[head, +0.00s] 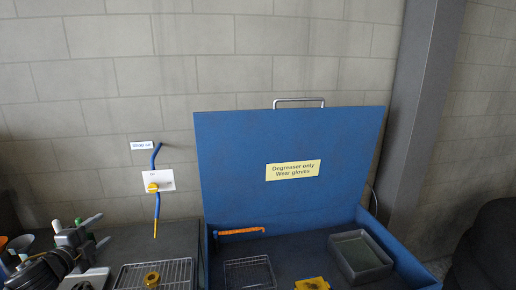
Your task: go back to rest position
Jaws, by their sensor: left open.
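My left gripper (76,238) is at the lower left, over the left end of the dark bench. Its grey fingers are apart, and I see nothing held between them. Several handles with green and white ends show close around it; I cannot tell whether it touches them. My right gripper is out of the picture.
A blue degreaser tank (405,270) stands open, its lid (235,165) upright against the wall. Inside are a wire basket (249,272), a grey tray (360,255), a yellow part (312,284) and an orange-handled brush (241,231). A wire rack (178,275) bears a yellow ring (152,279). A blue air line (157,200) hangs above.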

